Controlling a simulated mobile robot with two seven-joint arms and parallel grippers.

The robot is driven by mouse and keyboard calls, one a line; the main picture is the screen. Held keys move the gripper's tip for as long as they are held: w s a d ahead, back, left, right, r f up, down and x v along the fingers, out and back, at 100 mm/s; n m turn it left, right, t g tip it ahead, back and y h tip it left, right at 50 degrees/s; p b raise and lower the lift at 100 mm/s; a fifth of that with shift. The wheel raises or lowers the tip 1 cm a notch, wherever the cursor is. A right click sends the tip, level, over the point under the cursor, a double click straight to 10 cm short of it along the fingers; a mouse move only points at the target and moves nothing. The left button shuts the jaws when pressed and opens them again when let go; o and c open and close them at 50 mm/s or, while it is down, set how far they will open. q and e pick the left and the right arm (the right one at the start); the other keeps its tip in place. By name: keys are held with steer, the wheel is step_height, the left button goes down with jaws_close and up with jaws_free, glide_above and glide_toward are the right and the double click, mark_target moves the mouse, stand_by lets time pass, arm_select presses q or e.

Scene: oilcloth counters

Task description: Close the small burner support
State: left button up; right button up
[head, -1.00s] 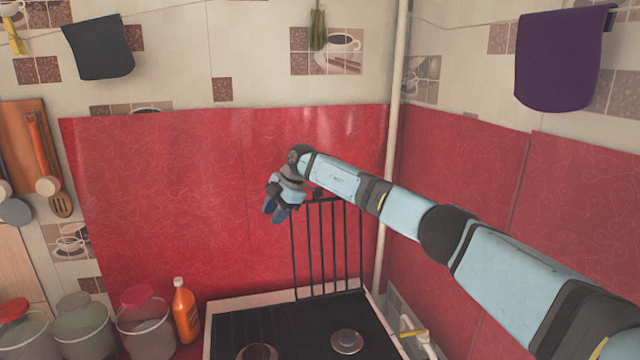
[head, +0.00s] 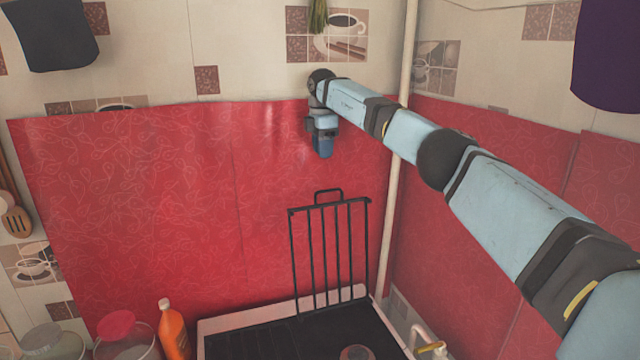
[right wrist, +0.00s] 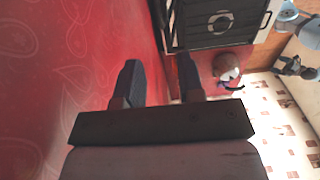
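The small burner support (head: 330,255) is a black wire rack with upright bars and a small loop on top. It stands upright at the back right of the black stove (head: 280,340). My right gripper (head: 322,150) hangs above the rack in front of the red wall, fingers down, clear of the rack's top loop. The right wrist view shows its two fingers (right wrist: 160,80) apart with nothing between them. In that view part of the dark stove (right wrist: 208,22) shows beyond the fingertips. My left gripper does not show clearly in any view.
A red oilcloth wall (head: 150,200) is close behind the stove. A pale vertical pipe (head: 386,225) runs up the corner, right of the rack. An orange bottle (head: 173,330) and several jars stand left of the stove. A yellow-handled tap (head: 430,347) is at the right.

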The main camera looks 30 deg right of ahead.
step_height(320, 180, down, 11)
steer(key=shift+w+f+p, duration=0.1)
steer(key=shift+p, duration=1.05)
steer(key=c, duration=0.6)
jaws_close()
